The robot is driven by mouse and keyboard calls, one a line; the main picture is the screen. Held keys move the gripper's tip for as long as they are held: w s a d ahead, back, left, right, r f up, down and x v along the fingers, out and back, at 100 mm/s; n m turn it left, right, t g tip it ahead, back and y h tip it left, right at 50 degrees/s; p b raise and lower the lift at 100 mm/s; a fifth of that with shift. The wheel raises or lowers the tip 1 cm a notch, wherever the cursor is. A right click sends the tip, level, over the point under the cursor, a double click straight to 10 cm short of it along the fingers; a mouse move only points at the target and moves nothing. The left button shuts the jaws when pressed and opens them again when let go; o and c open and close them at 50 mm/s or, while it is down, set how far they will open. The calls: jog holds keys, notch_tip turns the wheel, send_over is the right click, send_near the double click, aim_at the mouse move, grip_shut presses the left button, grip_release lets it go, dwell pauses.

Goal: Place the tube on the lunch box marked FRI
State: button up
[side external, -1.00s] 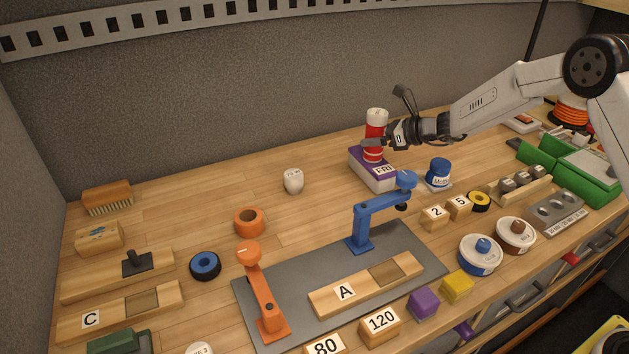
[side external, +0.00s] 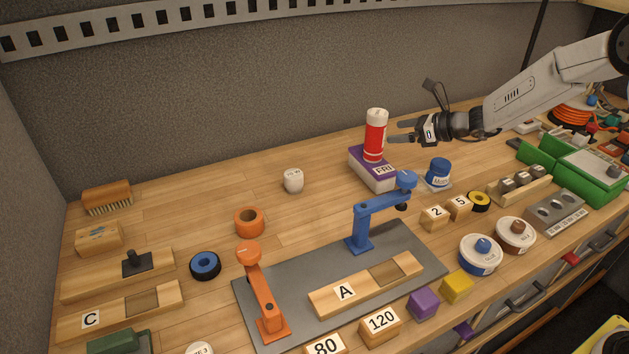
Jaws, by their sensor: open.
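The tube (side external: 375,138) is red with a white cap and a white band. It stands upright on top of the purple and white lunch box marked FRI (side external: 374,174), at the back of the bench. My gripper (side external: 394,138) is open and empty, just to the right of the tube, with its fingers pointing left towards it. A small gap shows between the fingertips and the tube.
A blue jar (side external: 438,173) stands right of the lunch box. A white cup-like object (side external: 293,181) stands left. Bench between them is clear.

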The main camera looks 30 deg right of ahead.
jog(key=shift+v, duration=2.65)
jog(key=s+a+f+n+g+h, duration=0.2)
jog(key=s+n+g, duration=0.1)
jog(key=s+n, duration=0.5)
jog(key=s+a+f+n+g+h, duration=0.2)
jog(key=s+n, duration=0.7)
jog(key=s+a+f+n+g+h, duration=0.2)
jog(key=s+n+g+h, duration=0.1)
jog(key=s+n, duration=0.5)
jog(key=shift+s+a+f+n+g, duration=0.2)
jog(key=shift+s+n+g, duration=0.1)
jog(key=shift+n, duration=0.1)
jog(key=s+n, duration=0.1)
jog(key=n, duration=0.2)
jog(key=shift+s+d+h, duration=0.15)
jog(key=shift+s+h, duration=0.05)
jog(key=shift+h, duration=0.2)
